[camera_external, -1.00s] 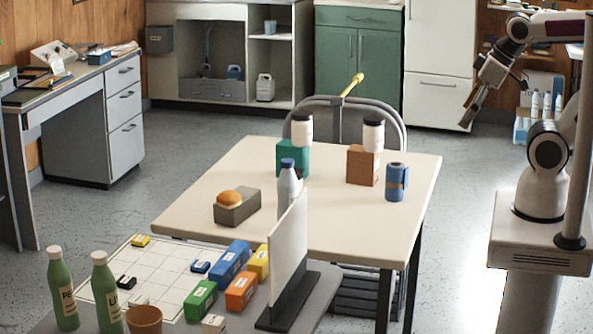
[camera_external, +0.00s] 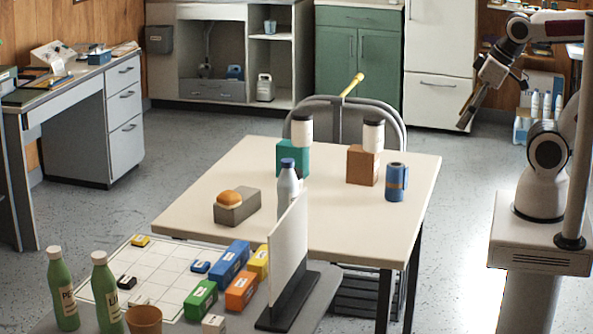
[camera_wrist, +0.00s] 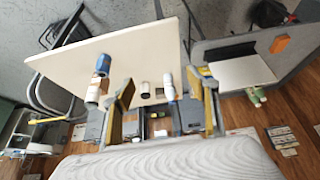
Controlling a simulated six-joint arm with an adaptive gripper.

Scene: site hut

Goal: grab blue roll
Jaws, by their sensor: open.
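The blue roll (camera_external: 396,183) stands upright on the cream table near its right edge. In the wrist view a blue cylinder (camera_wrist: 103,64), likely the same roll, is near the table's edge, left of the fingers. My gripper (camera_external: 466,118) hangs in the air right of the table, above and away from the roll. In the wrist view my gripper (camera_wrist: 168,92) has its fingers spread wide, with nothing held between them.
A brown box (camera_external: 362,166) bearing a white cylinder stands left of the roll. A teal box (camera_external: 285,158), a grey bottle (camera_external: 289,185) and a grey block (camera_external: 238,208) with a bun are farther left. A white panel (camera_external: 289,245) stands in front. The table's right corner is clear.

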